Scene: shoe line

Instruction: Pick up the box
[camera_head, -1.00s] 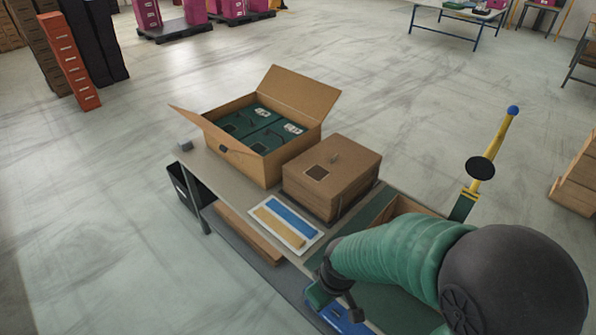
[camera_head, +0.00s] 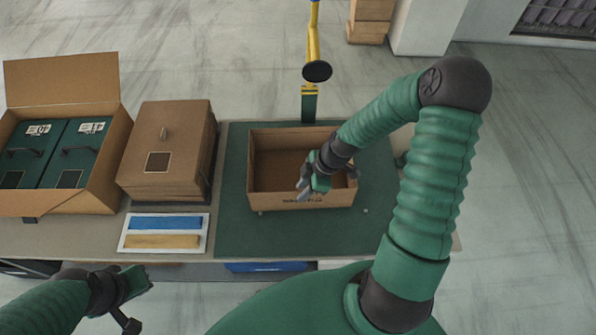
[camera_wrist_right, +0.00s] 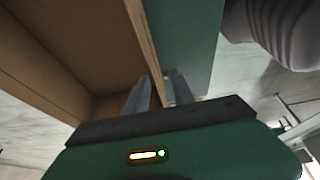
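An open, empty-looking brown cardboard box (camera_head: 300,200) sits upright on a green mat (camera_head: 285,236) on the table. My right gripper (camera_head: 312,187) is at the box's near side, right of its middle, at the rim. In the right wrist view, its two grey fingers (camera_wrist_right: 160,92) are apart, with the box wall (camera_wrist_right: 112,45) running between them, one finger on the inner side and one outside. I cannot tell whether they touch it. My left gripper (camera_head: 138,285) is at the lower left, short of the table and away from the box; its jaw opening is unclear.
Left of the mat stand a closed brown carton (camera_head: 165,180) and an open carton (camera_head: 100,195) holding green boxes. A white tray (camera_head: 163,250) with blue and yellow pieces lies before them. A yellow post with a black disc (camera_head: 316,71) rises behind the box.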

